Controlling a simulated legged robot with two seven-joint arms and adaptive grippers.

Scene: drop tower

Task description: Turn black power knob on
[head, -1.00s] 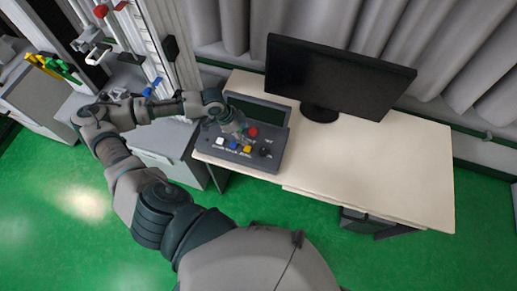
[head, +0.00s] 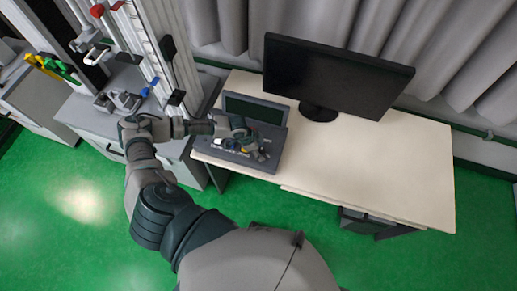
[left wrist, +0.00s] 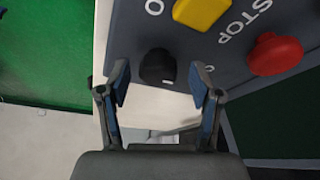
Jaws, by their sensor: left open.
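The black power knob (left wrist: 157,66) is on the grey control panel (left wrist: 225,68) in the left wrist view, with a small light mark on its edge. My left gripper (left wrist: 160,76) is open, with one finger on each side of the knob and gaps showing on both sides. I cannot tell whether the fingertips reach down to the knob's height. In the head view my left gripper (head: 258,150) is over the right front part of the control panel (head: 279,132) and hides the knob. My right gripper is out of view.
A yellow button (left wrist: 202,12) and a red stop button (left wrist: 275,54) are close to the knob. The panel sits on the left of a pale desk (head: 370,160). A black monitor (head: 335,75) stands behind. The desk's right side is clear.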

